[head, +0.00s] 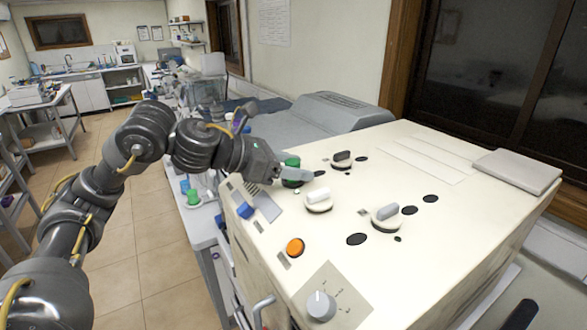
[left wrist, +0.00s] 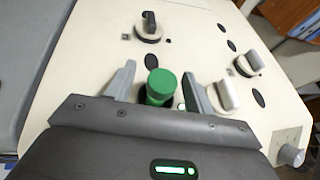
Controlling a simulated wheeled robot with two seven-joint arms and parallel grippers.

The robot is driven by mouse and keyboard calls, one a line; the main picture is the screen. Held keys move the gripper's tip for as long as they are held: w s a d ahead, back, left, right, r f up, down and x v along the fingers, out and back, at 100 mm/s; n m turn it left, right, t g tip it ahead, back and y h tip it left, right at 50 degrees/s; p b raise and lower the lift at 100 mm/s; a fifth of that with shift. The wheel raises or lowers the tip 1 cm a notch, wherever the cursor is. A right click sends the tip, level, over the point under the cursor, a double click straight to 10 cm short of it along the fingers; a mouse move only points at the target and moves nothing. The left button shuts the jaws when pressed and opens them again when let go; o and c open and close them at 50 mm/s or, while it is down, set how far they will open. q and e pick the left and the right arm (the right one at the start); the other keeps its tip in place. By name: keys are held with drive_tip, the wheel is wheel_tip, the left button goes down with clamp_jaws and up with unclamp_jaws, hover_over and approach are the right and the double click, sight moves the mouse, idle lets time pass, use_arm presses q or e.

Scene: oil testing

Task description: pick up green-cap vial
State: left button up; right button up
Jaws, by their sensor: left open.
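The green-cap vial (head: 291,163) stands in a hole in the top of the cream machine (head: 440,240), near its far left edge. Only its green cap shows clearly; its lower part is hidden. My left gripper (head: 297,174) is at the vial, one finger showing in front of the cap. In the left wrist view the green cap (left wrist: 161,82) lies between the two spread fingers of the gripper (left wrist: 158,70), with a gap on either side. My right gripper is not in view.
Knobbed lids, one dark (head: 342,158) and two pale, one of them (head: 318,197) close to the gripper, sit on the machine top among open black holes. An orange button (head: 295,247) and a dial (head: 321,305) are nearer. A grey flat panel (head: 516,171) lies at right.

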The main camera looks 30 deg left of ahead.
use_arm(q)
drive_tip(key=shift+s, duration=0.15)
drive_tip(key=shift+c, duration=0.6)
drive_tip(key=c, duration=0.9)
drive_tip(key=shift+r, duration=0.1)
drive_tip(key=shift+r+b, duration=0.65)
drive_tip(key=shift+r, duration=0.15)
drive_tip(key=s+a+r+b, duration=0.1)
drive_tip(key=s+a+r, duration=0.2)
drive_tip(key=s+a+r+b, duration=0.1)
drive_tip(key=s+a+r, duration=0.2)
drive_tip(key=a+r, duration=0.1)
drive_tip(key=s+a+r+b, duration=0.2)
drive_tip(key=s+a+r, duration=0.1)
drive_tip(key=a+r, duration=0.1)
drive_tip(key=shift+r, duration=0.15)
